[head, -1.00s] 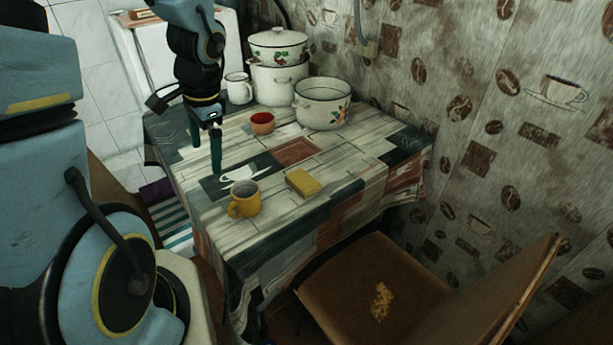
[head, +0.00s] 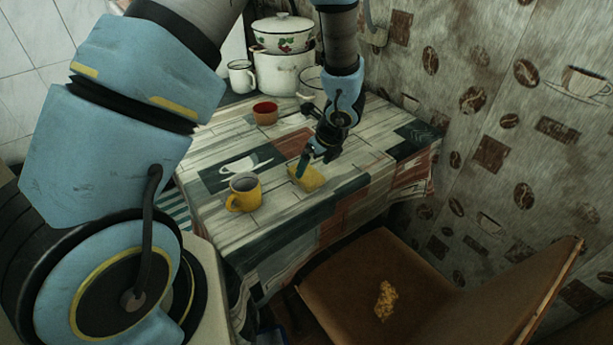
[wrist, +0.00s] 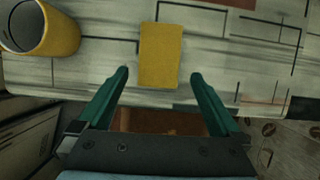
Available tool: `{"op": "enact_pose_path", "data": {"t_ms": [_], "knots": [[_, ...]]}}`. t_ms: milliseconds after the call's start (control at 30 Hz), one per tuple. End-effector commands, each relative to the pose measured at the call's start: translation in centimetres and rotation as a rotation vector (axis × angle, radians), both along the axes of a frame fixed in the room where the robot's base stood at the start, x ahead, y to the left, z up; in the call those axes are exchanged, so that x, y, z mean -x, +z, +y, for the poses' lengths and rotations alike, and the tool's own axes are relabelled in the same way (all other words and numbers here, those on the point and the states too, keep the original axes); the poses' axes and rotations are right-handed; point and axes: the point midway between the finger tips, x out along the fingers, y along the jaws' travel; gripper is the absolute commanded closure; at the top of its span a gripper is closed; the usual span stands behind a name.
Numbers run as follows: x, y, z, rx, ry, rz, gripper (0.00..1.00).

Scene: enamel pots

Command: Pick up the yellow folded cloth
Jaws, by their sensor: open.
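The yellow folded cloth (head: 308,178) lies flat on the table. In the wrist view the cloth (wrist: 160,56) is a yellow rectangle in the upper middle, lying between the lines of my two fingers and beyond their tips. My gripper (head: 306,160) is over the cloth in the head view and hides part of it. In the wrist view my gripper (wrist: 159,72) is open, with its green fingers spread wider than the cloth and nothing between them. I cannot tell the exact height of the fingertips above the table.
A yellow mug (head: 244,192) stands left of the cloth. A red cup (head: 265,113), a white mug (head: 241,77) and stacked enamel pots (head: 283,72) stand further back. Another pot (head: 310,82) is partly hidden behind my arm. A brown chair (head: 365,290) stands at the table's front.

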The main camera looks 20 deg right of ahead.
Motion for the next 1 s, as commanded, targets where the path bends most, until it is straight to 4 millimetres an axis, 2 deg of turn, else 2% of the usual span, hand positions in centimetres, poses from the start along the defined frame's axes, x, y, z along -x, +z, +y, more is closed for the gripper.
{"op": "enact_pose_path", "data": {"t_ms": [400, 700, 1000], "knots": [[-1.4, -4.5, 0.5, 0.0, 0.002, -0.001, 0.0], [-1.5, -4.9, 0.5, 0.001, 0.003, 0.0, 0.01], [-1.5, -4.9, 0.5, 0.001, 0.003, 0.0, 0.35]]}}
